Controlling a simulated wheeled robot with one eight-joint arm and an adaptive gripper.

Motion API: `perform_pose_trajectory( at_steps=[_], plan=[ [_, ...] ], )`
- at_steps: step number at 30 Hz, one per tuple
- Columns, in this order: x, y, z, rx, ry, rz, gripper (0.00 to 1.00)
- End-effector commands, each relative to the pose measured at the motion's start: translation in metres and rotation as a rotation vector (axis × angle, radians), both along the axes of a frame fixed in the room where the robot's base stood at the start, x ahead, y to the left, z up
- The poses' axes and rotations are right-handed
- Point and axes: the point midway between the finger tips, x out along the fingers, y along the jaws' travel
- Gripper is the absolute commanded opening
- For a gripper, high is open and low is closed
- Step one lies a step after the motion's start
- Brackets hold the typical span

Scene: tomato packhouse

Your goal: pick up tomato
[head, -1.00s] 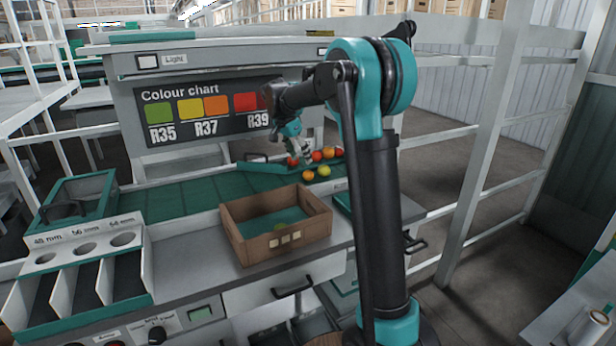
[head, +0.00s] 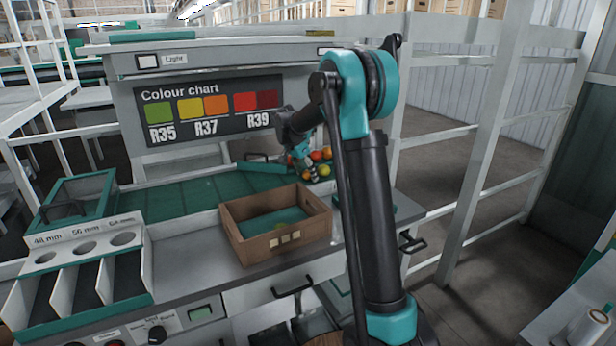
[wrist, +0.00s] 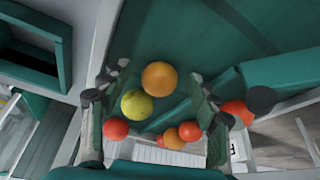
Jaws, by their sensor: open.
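Several tomatoes lie close together on the green surface at the back right of the bench. The wrist view shows an orange tomato (wrist: 159,78), a yellow-green tomato (wrist: 136,104), a red tomato (wrist: 115,129) and smaller-looking red and orange ones (wrist: 189,132) behind them. Another red tomato (wrist: 237,112) lies outside the right finger. My gripper (wrist: 152,80) is open, with the orange and yellow-green tomatoes showing between its fingers. In the head view my gripper (head: 309,167) is low beside the group and partly hides it; the yellow-green tomato (head: 324,170) shows just right of it.
A white sizing rack (head: 88,235) and a teal-framed box (head: 78,200) are at left. The colour chart panel (head: 210,112) rises behind. The green mat (head: 180,196) is clear.

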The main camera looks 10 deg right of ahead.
Motion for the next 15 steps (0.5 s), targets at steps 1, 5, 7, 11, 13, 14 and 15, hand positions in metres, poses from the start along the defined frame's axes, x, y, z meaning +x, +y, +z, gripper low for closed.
perform_pose_trajectory(
  at_steps=[1, 5, 7, 11, 13, 14, 15],
  plan=[
    [-0.0001, 0.0001, 0.0001, 0.0, 0.0, 0.0, 0.61],
    [-0.0001, 0.0002, 0.0002, 0.0, 0.0, 0.0, 0.49],
    [0.0, 0.0002, 0.0002, 0.0, 0.0, 0.0, 0.4],
    [-0.0001, 0.0003, 0.0003, 0.0, 0.0, 0.0, 0.24],
    [-0.0001, 0.0003, 0.0003, 0.0, 0.0, 0.0, 0.22],
    [-0.0001, 0.0002, 0.0003, 0.0, 0.0, 0.0, 0.22],
    [-0.0002, 0.0002, 0.0004, 0.0, 0.0, 0.0, 0.22]
  ],
)
